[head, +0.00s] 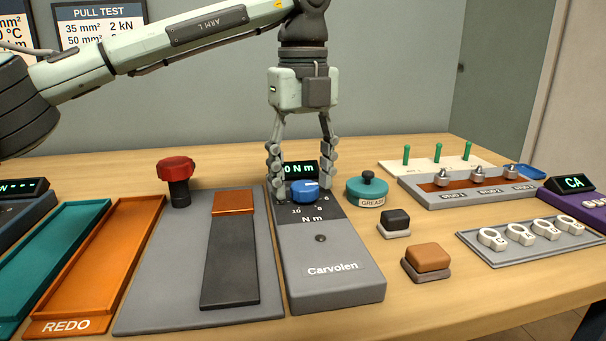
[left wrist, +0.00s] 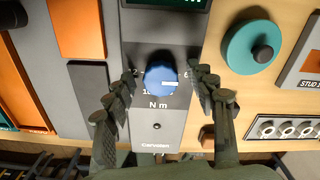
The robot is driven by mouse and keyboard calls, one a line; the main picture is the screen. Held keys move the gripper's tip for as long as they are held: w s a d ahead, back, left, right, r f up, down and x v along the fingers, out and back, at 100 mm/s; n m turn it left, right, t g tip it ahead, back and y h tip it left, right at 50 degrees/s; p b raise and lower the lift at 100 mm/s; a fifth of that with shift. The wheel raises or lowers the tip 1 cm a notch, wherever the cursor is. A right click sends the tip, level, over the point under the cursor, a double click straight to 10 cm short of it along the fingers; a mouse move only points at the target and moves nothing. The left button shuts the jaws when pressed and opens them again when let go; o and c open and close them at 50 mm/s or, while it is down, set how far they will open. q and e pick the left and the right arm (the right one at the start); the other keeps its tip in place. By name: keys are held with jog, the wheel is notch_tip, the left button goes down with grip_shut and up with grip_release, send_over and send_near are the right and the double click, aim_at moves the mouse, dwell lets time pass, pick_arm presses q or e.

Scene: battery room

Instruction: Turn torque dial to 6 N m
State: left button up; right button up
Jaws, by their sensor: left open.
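The blue torque dial (head: 306,191) sits on the grey Carvolen unit (head: 330,262), below a small dark display (head: 300,169). The display shows green text ending in "0 N m"; its left part is hidden by a finger. My left gripper (head: 302,186) is open above the unit, pointing down, with one finger on each side of the dial. In the left wrist view the dial (left wrist: 161,79) lies between the spread fingers (left wrist: 162,74), with gaps visible on both sides. Its white mark points right, a little below the printed 6. My right gripper is not in view.
A green grease pot (head: 367,190) stands close to the unit's right. Black (head: 395,220) and orange (head: 428,258) buttons lie nearer. A red knob (head: 177,180) and a lever plate (head: 145,305) are on the left. A stud tray (head: 450,195) stands at the back right.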

aim_at(303, 184)
pick_arm(q)
notch_tip(303, 184, up, 12)
dwell(0.6)
